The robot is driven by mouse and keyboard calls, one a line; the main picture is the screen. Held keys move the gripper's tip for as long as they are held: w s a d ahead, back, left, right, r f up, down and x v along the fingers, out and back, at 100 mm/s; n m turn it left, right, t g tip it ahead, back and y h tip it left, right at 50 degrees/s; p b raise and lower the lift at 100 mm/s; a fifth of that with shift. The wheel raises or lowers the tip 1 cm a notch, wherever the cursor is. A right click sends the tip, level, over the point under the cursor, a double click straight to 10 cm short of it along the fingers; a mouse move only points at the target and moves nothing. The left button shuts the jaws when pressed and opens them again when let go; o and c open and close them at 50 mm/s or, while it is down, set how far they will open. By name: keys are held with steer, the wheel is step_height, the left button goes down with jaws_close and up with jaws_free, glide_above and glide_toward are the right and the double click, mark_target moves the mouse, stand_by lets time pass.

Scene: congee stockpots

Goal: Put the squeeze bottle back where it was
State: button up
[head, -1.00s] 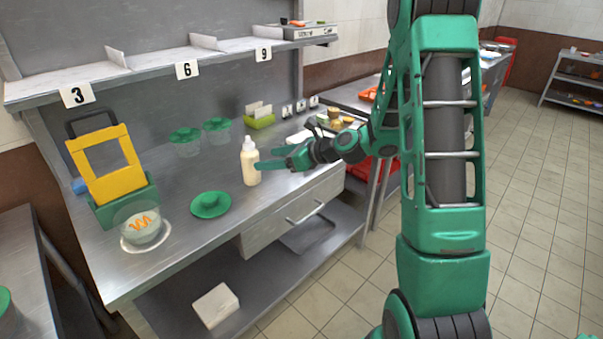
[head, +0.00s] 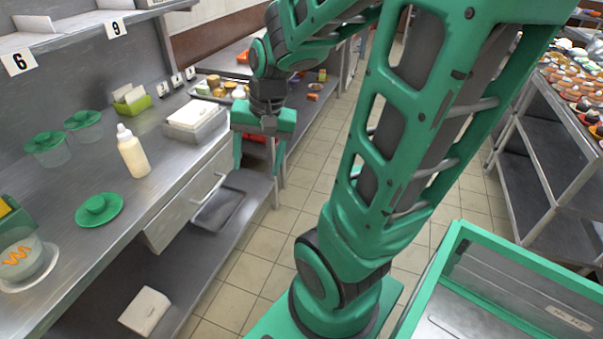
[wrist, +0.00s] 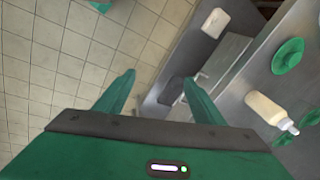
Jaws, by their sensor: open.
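The squeeze bottle (head: 133,153), cream-coloured with a white nozzle cap, stands upright on the steel counter (head: 165,170), behind a green lid (head: 99,209). It also shows in the wrist view (wrist: 270,112), to the right of my fingers. My gripper (head: 256,170) is open and empty, with fingers pointing down over the floor just off the counter's front edge. It is apart from the bottle, to its right in the head view. In the wrist view my two fingers (wrist: 157,92) are spread with only floor and lower shelf between them.
Two clear tubs with green lids (head: 47,150) stand behind the bottle. A bowl with orange garnish (head: 17,258) is at the left. A white-topped box (head: 195,118) sits at the counter's right. A drawer front (head: 185,205) is below the counter edge.

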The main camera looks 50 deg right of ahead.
steer(key=s+d+r+n+g, duration=0.1)
steer(key=s+r+n+g, duration=0.1)
steer(key=s, duration=1.1)
steer(key=shift+s+d+r+n+g+h, duration=0.2)
steer(key=shift+n+g+h, duration=0.1)
steer(key=shift+n, duration=0.6)
steer(key=shift+w+f, duration=0.3)
steer(key=shift+w, duration=0.4)
